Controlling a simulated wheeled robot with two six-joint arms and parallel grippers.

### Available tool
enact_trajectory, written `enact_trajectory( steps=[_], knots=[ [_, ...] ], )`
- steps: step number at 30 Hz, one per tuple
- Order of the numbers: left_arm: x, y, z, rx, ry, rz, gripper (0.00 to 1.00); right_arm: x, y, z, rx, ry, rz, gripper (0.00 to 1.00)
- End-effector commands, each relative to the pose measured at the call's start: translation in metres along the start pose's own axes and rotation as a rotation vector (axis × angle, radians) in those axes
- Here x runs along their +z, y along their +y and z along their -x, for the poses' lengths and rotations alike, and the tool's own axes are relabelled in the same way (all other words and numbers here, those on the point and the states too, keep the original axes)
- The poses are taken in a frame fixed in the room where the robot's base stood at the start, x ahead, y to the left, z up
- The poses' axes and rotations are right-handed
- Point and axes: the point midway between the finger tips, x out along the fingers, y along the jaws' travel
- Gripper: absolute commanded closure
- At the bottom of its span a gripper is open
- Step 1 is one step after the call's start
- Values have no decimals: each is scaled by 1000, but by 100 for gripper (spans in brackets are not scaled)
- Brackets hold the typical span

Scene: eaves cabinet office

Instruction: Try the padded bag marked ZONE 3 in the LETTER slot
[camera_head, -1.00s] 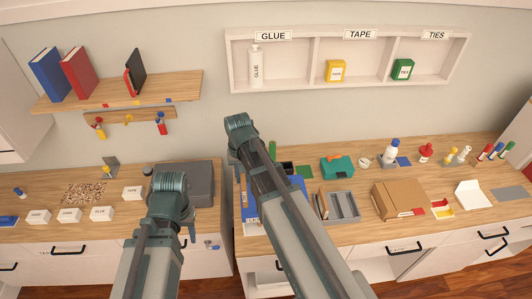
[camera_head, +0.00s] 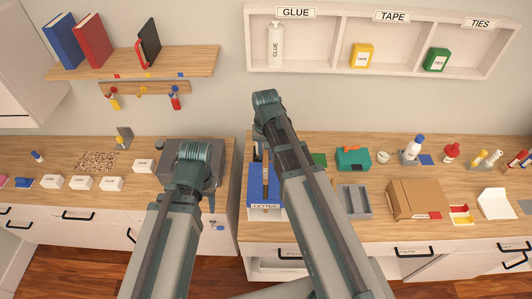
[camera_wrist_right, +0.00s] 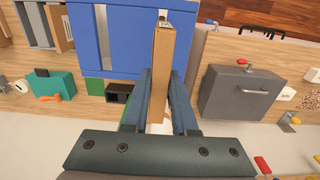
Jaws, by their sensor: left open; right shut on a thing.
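A thin brown padded bag (camera_wrist_right: 163,55) stands edge-on in my right gripper (camera_wrist_right: 163,80), which is shut on it. No ZONE 3 mark can be read. A narrow brown edge of it (camera_head: 265,178) shows beside my right arm in the head view. The blue slotted panel (camera_head: 255,190) is under the bag, with the LETTER label (camera_head: 265,206) on its front edge. In the right wrist view the blue panel (camera_wrist_right: 115,45) has pale slots. The bag overlaps its right part; whether it enters a slot cannot be told. My left gripper (camera_head: 212,203) is open, over the grey box's front.
A grey box (camera_head: 180,152) with a handle stands left of the blue panel. The wall shelf (camera_head: 380,45) holds glue, tape and ties.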

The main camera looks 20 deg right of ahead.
Motion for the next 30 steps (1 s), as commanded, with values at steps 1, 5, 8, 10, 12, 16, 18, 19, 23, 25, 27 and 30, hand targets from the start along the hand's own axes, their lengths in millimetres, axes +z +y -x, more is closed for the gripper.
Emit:
enact_trajectory(
  steps=[1, 5, 8, 10, 12, 16, 18, 19, 23, 25, 27, 30],
  knots=[
    [-1, 1, -10, 0, 0, 0, 52, 0, 0, -10, 0, 0, 0, 100],
    [-2, 2, -22, 0, 1, 2, 52, 0, 0, -22, 0, 0, 0, 100],
    [-2, 3, -32, 0, 1, 3, 52, 0, 0, -32, 0, 0, 0, 100],
    [-3, 4, -38, 0, 2, 3, 52, 0, 0, -38, 0, 0, 0, 100],
    [-3, 4, -45, 0, 2, 4, 52, 0, 0, -45, 0, 0, 0, 100],
    [-4, 5, -56, 0, 3, 5, 52, 0, 0, -56, 0, 0, 0, 100],
    [-4, 6, -60, 0, 3, 5, 52, 0, 0, -60, 0, 0, 0, 100],
    [-4, 6, -61, 0, 3, 5, 52, 0, 0, -62, 0, 0, 0, 100],
    [-4, 6, -64, 0, 3, 6, 52, 0, 0, -64, 0, 0, 0, 100],
    [-4, 6, -63, 0, 3, 6, 52, 0, 0, -64, 0, 0, 0, 100],
    [-4, 6, -63, 0, 3, 6, 52, 0, 0, -63, 0, 0, 0, 100],
    [-4, 6, -63, 0, 3, 6, 52, 0, 0, -63, 0, 0, 0, 100]
  ],
)
